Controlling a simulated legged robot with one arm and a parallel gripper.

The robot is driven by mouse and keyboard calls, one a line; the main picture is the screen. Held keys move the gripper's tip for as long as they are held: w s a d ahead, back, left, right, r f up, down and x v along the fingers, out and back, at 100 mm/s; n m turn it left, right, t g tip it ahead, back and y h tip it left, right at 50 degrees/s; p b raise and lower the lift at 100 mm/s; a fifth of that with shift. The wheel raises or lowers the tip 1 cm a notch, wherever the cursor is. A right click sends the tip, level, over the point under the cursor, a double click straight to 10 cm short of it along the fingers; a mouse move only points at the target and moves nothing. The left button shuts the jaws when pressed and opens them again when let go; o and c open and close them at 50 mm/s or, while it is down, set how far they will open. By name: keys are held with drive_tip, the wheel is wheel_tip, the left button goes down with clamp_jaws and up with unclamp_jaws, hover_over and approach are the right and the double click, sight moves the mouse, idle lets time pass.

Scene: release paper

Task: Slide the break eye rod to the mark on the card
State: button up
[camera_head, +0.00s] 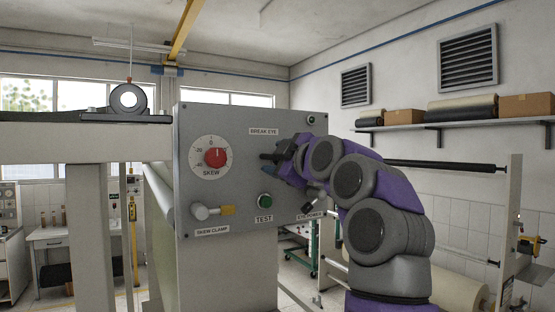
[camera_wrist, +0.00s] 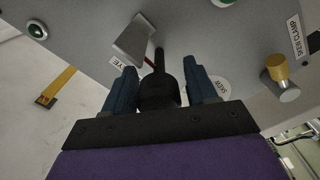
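The break eye rod (camera_wrist: 159,62) shows in the wrist view as a thin black bar with a thicker black end toward me. A pale grey plate (camera_wrist: 133,40), which may be the card, stands beside it, with a thin red line at its edge near the rod. My gripper (camera_wrist: 160,78) has its two blue fingers on either side of the thick black end. A narrow gap shows at the right finger; contact at the left one is unclear. In the head view my gripper (camera_head: 284,160) is at the panel below the BREAK EYE label (camera_head: 264,131), and my arm hides most of the rod.
The grey panel (camera_head: 240,115) carries a red-knobbed skew dial (camera_head: 215,158), a skew clamp handle (camera_head: 207,211) with a yellow part, and a green TEST button (camera_head: 265,200). A black roller (camera_head: 440,166) lies right of my arm.

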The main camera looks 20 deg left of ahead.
clamp_jaws()
idle(0.3)
